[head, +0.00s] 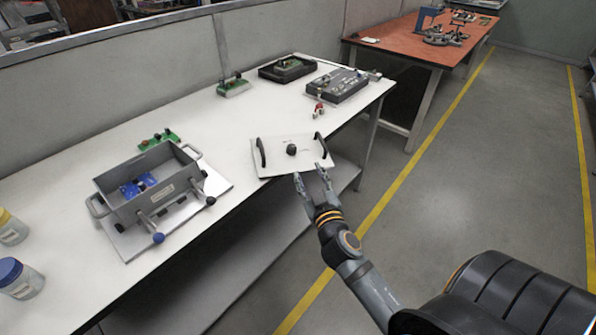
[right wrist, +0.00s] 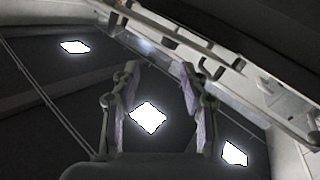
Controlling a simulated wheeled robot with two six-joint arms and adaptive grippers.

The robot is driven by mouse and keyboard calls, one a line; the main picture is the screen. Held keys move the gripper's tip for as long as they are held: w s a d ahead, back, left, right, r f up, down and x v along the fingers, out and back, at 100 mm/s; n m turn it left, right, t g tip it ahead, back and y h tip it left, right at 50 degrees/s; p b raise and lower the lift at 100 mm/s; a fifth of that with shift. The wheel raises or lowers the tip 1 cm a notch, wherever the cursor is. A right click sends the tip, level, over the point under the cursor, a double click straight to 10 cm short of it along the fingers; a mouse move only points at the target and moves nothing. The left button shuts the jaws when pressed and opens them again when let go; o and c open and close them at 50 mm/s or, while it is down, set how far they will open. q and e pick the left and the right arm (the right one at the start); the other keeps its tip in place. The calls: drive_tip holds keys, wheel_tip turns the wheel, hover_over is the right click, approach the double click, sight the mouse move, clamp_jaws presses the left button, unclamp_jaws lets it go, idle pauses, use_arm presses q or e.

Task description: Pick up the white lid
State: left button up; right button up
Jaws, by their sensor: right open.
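The white lid (head: 275,158) lies on the white table near its front edge. It is a flat plate with a dark round knob in the middle and a black handle at each of its left and right sides. My right gripper (head: 312,179) is at the lid's front right edge, its two fingers apart and pointing toward the right handle (head: 323,146). I cannot tell whether a finger touches the lid. In the right wrist view the open fingers (right wrist: 157,100) have nothing between them, and the lid is not clearly seen there. My left gripper is not in view.
A grey metal box (head: 150,190) with side handles stands on a plate to the left. Jars (head: 20,278) stand at the far left. Circuit boards and dark devices (head: 338,85) sit at the back right.

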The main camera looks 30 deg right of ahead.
sight(293, 151)
drive_tip(key=shift+o, duration=0.4)
drive_tip(key=m, duration=0.1)
drive_tip(key=f+m+b, duration=0.1)
drive_tip(key=m, duration=0.1)
drive_tip(key=shift+w+a, duration=0.2)
drive_tip(key=shift+a, duration=0.15)
drive_tip(key=shift+m+y, duration=0.3)
drive_tip(key=shift+m, duration=0.5)
drive_tip(key=x, duration=0.1)
drive_tip(key=p+x, duration=0.1)
drive_tip(key=x, duration=0.3)
drive_tip(key=shift+w+a+r, duration=0.1)
drive_tip(key=shift+w+r, duration=0.1)
drive_tip(key=shift+r, duration=0.2)
drive_tip(key=shift+w+r+p, duration=0.1)
drive_tip(key=shift+w+p, duration=0.2)
drive_tip(key=shift+w, duration=0.1)
drive_tip(key=x, duration=0.4)
drive_tip(key=shift+w+p, duration=0.2)
drive_tip(key=shift+p, duration=0.1)
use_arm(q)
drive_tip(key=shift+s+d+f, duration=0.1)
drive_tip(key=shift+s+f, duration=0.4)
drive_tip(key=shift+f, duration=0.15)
use_arm(e)
drive_tip(key=shift+c, duration=0.9)
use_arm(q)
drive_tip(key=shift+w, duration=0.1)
use_arm(e)
clamp_jaws()
